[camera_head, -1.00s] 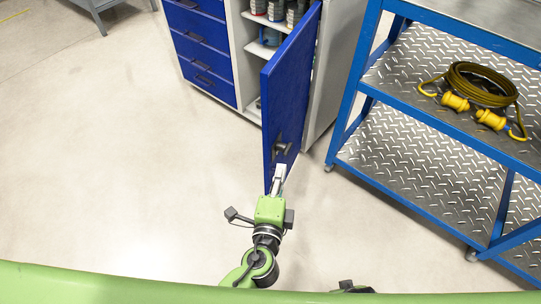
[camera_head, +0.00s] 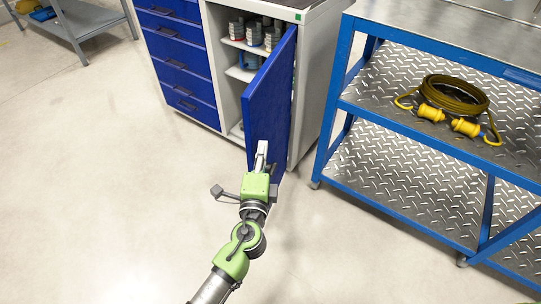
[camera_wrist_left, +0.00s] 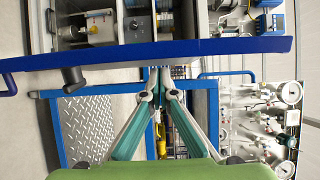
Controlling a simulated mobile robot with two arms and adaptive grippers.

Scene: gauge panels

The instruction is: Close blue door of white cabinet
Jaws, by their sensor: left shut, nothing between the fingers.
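The blue door (camera_head: 269,97) of the white cabinet (camera_head: 315,75) stands open, swung out toward me from its right side. Shelves with several grey cylinders (camera_head: 253,36) show in the opening. My left gripper (camera_head: 262,150) is shut and empty, with its fingertips at the lower outer part of the door near the handle. In the left wrist view the door (camera_wrist_left: 190,48) runs as a blue band across the picture, with its dark handle (camera_wrist_left: 73,77) at left. The fingertips (camera_wrist_left: 158,72) are close to the door; I cannot tell whether they touch it. My right gripper is not in view.
A blue-framed cart (camera_head: 333,128) with tread-plate shelves stands close at the right and holds a coiled yellow-and-black cable (camera_head: 452,96). Blue drawers (camera_head: 180,56) are left of the opening. Gauge panels (camera_wrist_left: 262,120) show in the left wrist view.

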